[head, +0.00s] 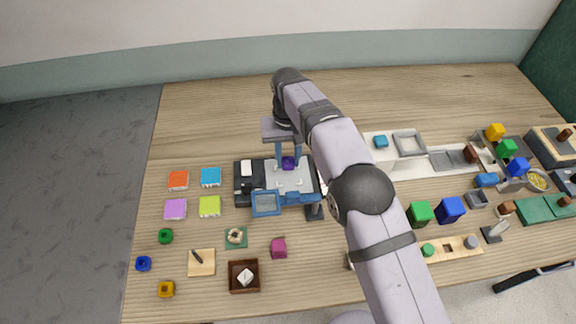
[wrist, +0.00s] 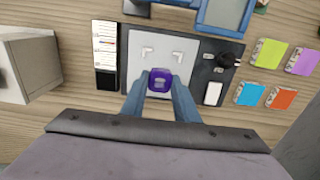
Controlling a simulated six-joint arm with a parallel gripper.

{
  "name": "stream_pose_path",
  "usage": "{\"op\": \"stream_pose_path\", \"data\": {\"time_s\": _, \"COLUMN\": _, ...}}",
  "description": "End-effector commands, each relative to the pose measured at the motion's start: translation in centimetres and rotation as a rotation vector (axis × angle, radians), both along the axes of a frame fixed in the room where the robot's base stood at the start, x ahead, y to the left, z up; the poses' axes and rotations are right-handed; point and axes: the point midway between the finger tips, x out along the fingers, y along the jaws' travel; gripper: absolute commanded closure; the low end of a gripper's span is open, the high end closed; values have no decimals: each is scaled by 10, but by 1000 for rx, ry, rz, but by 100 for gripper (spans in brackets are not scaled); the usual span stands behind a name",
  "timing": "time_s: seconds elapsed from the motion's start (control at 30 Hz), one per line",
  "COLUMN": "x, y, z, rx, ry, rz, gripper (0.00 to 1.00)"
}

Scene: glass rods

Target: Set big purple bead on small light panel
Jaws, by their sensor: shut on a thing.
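The big purple bead (head: 288,163) is held between the two blue fingers of my gripper (head: 288,160). In the wrist view the purple bead (wrist: 160,82) sits between the fingertips of my gripper (wrist: 160,88), over the near part of a pale panel. That small light panel (head: 296,180) is set in a dark device in the head view and carries pale corner marks. The panel (wrist: 160,50) fills the middle of the device in the wrist view. I cannot tell whether the bead touches the panel.
A blue-framed piece (head: 266,203) stands at the device's front edge. Coloured square pads (head: 210,177) lie to the left. A brown tray (head: 244,276) and a magenta cube (head: 279,248) lie in front. Blocks and trays (head: 450,210) crowd the right. Bare wood lies behind the device.

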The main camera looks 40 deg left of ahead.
Motion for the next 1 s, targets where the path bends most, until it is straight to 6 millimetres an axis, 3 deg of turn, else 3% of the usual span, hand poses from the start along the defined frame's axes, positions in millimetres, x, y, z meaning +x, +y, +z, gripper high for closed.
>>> {"op": "stream_pose_path", "data": {"time_s": 0.27, "x": 0, "y": 0, "z": -9, "rx": -1, "ry": 1, "rz": 0, "gripper": 94}}
{"op": "stream_pose_path", "data": {"time_s": 0.6, "x": 0, "y": 0, "z": -41, "rx": -1, "ry": 1, "rz": 0, "gripper": 94}}
{"op": "stream_pose_path", "data": {"time_s": 1.0, "x": 0, "y": 0, "z": -46, "rx": 0, "ry": 0, "rz": 0, "gripper": 94}}
